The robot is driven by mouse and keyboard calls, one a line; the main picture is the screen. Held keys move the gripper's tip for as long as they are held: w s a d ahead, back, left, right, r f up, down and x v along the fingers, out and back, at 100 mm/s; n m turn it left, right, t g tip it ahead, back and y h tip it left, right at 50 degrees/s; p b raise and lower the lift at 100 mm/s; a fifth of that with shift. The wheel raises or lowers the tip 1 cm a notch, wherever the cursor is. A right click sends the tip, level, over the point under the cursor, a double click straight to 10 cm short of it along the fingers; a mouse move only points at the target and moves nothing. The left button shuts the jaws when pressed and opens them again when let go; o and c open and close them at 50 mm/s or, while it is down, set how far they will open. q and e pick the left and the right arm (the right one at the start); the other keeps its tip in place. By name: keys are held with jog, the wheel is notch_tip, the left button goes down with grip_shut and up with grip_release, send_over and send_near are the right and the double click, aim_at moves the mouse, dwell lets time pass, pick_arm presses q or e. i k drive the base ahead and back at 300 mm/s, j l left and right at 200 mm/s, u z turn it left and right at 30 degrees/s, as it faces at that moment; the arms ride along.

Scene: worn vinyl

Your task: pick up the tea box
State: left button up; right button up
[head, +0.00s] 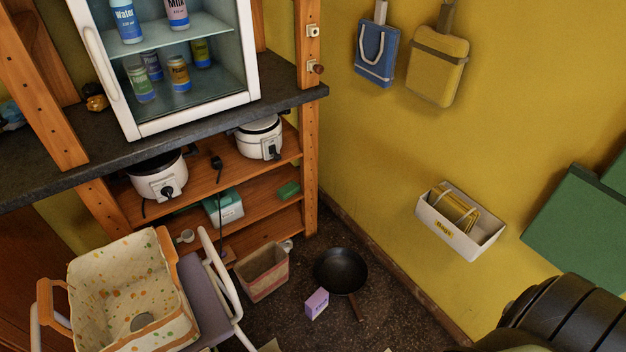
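A small purple box (317,303) stands on the dark floor, just in front of a black frying pan (341,270); it may be the tea box, but its label is too small to read. A teal and white box (225,207) lies on a lower shelf of the wooden rack, and I cannot tell what it holds. Neither of my grippers is in view, so nothing shows as held.
A striped bin (263,271) stands left of the pan. A white wall holder (459,222) hangs at right. A black ribbed shape (565,315) blocks the lower right corner.

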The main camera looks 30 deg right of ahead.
aim_at(316, 304)
jog(key=z, duration=0.95)
